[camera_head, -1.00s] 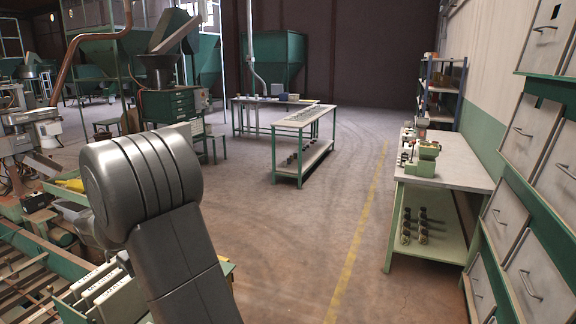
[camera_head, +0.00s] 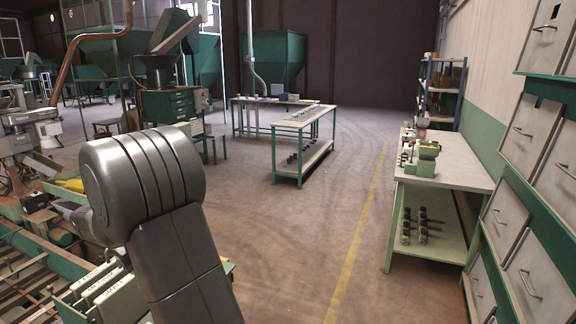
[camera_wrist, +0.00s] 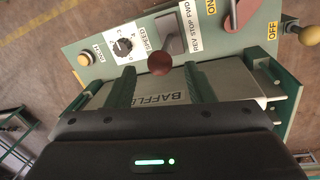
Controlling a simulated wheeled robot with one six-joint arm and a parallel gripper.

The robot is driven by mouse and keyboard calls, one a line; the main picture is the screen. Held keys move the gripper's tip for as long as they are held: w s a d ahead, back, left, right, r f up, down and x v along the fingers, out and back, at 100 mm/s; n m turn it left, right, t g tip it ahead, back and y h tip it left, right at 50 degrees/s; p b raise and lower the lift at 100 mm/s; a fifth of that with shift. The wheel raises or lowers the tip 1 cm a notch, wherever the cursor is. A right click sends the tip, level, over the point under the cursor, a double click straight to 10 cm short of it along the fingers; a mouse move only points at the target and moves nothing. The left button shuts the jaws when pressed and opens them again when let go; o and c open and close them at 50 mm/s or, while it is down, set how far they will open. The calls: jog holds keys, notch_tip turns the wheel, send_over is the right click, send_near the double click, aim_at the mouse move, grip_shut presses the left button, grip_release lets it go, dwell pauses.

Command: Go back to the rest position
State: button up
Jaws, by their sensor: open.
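My arm (camera_head: 150,190) rises in the lower left of the head view, its rounded grey joint at the top. A grey part of it shows behind that joint at the left, but the fingers cannot be made out there. In the wrist view my gripper (camera_wrist: 160,72) is open, its two dark fingers apart. A grey plate lettered "BAFFLE" (camera_wrist: 175,97) lies below and between the fingers, with no sign of a grip on it. A control panel (camera_wrist: 120,45) with a dial, levers and labels lies just beyond the fingertips.
A green-framed workbench (camera_head: 450,160) stands at the right, beside wall drawers (camera_head: 530,270). A long table (camera_head: 300,120) stands mid-floor. Machinery and a box with white labelled plates (camera_head: 100,290) crowd the left. The floor (camera_head: 290,230) between is clear.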

jog(key=f, duration=0.3)
jog(key=d+f, duration=0.1)
jog(key=f, duration=0.1)
jog(key=shift+w, duration=0.25)
jog(key=s+d+f+t+y+b, duration=0.2)
jog(key=d+y+b, duration=0.3)
jog(key=b, duration=0.7)
jog(key=p+v, duration=0.2)
jog(key=v, duration=1.2)
jog(key=shift+r+h, duration=0.3)
jog(key=shift+s, duration=0.1)
